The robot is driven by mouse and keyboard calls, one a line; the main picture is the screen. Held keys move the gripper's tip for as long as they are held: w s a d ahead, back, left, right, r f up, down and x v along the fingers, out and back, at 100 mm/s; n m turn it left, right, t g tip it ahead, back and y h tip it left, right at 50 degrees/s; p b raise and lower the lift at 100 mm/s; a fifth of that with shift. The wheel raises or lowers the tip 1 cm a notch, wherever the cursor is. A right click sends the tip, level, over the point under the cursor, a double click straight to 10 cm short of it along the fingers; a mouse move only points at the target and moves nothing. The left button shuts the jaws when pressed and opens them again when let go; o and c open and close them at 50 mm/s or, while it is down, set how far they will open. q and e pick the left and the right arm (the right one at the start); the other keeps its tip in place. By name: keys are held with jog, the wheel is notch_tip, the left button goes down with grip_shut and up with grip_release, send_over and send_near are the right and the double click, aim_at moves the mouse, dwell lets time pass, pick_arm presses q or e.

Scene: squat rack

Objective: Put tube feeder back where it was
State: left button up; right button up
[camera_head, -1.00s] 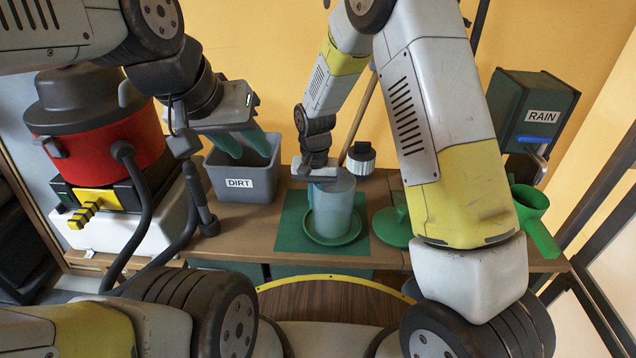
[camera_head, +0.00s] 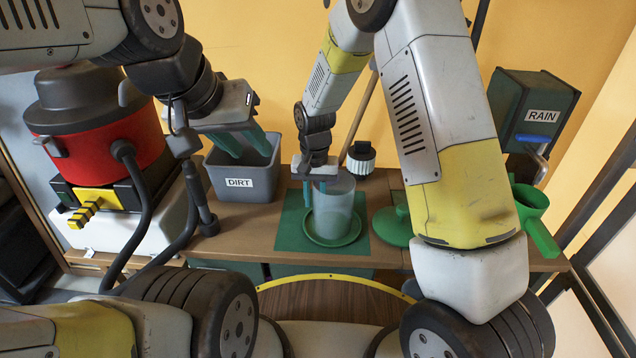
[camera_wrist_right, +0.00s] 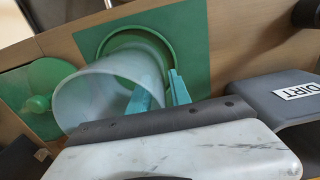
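The tube feeder, a translucent grey cylinder (camera_head: 336,212), stands upright on a green dish (camera_head: 318,241) on a green square mat (camera_head: 290,232). Its open top shows in the right wrist view (camera_wrist_right: 85,105). My right gripper (camera_head: 315,200) is at the tube's left upper rim, its fingers apart. In the right wrist view, one finger overlaps the tube and the other is outside it; contact cannot be told. A green lid with a knob (camera_head: 392,228) lies to the right, partly behind my arm. My left gripper (camera_head: 250,150) is open and empty over the DIRT bin (camera_head: 240,184).
A red and black vacuum (camera_head: 95,125) with a hose stands left. A brush-like thing (camera_head: 361,158) stands behind the tube. A RAIN box (camera_head: 532,115) and a green scoop (camera_head: 530,205) are at right. The wooden bench (camera_head: 258,235) has bare room left of the mat.

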notch_tip(320, 180, up, 11)
jog(key=shift+s+r, duration=0.1)
jog(key=shift+r, duration=0.1)
jog(key=s+d+r+t+y, duration=0.1)
jog(key=s+d+r, duration=0.2)
jog(key=d+r, duration=0.5)
jog(key=s+d+r+t, duration=0.2)
jog(key=s+d+r, duration=0.2)
jog(key=s, duration=0.4)
jog(key=s+d+r+t+y, duration=0.1)
jog(key=s+d+r+t, duration=0.2)
jog(key=s+d+r, duration=0.2)
jog(key=s+d, duration=0.2)
jog(key=s, duration=0.1)
jog(key=shift+s+n, duration=0.3)
